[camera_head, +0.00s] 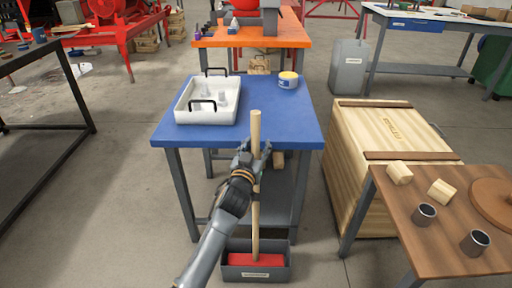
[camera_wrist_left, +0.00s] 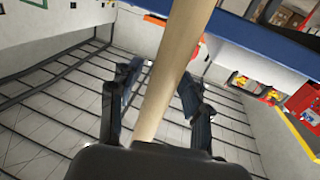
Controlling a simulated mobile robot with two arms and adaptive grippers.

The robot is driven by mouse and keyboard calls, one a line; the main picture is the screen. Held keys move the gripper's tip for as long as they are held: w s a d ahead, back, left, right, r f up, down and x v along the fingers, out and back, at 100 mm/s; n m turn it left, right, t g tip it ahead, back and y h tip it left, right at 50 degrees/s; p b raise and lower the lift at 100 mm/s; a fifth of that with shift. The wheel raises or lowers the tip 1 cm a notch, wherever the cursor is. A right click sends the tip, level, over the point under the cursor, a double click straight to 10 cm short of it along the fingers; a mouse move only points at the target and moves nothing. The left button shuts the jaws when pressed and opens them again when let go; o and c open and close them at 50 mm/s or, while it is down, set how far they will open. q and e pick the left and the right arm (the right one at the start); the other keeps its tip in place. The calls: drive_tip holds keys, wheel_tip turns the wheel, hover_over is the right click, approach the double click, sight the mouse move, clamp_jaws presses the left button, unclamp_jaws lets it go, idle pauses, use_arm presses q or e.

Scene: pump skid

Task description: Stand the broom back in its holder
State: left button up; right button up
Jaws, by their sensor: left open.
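The broom (camera_head: 256,205) stands upright, its wooden handle rising in front of the blue table. Its red head (camera_head: 255,259) sits inside the grey box-shaped holder (camera_head: 255,273) on the floor, which carries a small label. My left gripper (camera_head: 255,152) is at the upper part of the handle, with its fingers open around it. In the left wrist view the handle (camera_wrist_left: 170,75) runs between the two open fingers (camera_wrist_left: 155,105), with gaps beside it. My right gripper is not in view.
A wooden crate (camera_head: 365,150) and a brown table (camera_head: 420,235) stand to the right. Open floor lies to the left.

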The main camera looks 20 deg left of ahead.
use_arm(q)
drive_tip(key=shift+r, duration=0.1)
drive_tip(key=shift+s, duration=0.35)
drive_tip(key=s+p, duration=0.2)
drive_tip(key=s, duration=0.9)
drive_tip(key=s+f+g, duration=0.4)
drive_tip(key=s+f, duration=0.1)
drive_tip(key=f, duration=0.5)
drive_tip(key=s+f+g, duration=0.3)
drive_tip(key=s+f, duration=0.2)
drive_tip(key=f, duration=0.4)
drive_tip(key=s+f+m+g, duration=0.1)
drive_tip(key=s+f+g, duration=0.3)
drive_tip(key=s+f, duration=0.3)
drive_tip(key=s+f+m+g+h, duration=0.1)
drive_tip(key=s+f+g, duration=0.3)
drive_tip(key=s+f, duration=0.3)
drive_tip(key=s, duration=0.5)
drive_tip(key=shift+s+a+f+m, duration=0.15)
drive_tip(key=shift+s+m, duration=0.05)
drive_tip(key=shift+m, duration=0.1)
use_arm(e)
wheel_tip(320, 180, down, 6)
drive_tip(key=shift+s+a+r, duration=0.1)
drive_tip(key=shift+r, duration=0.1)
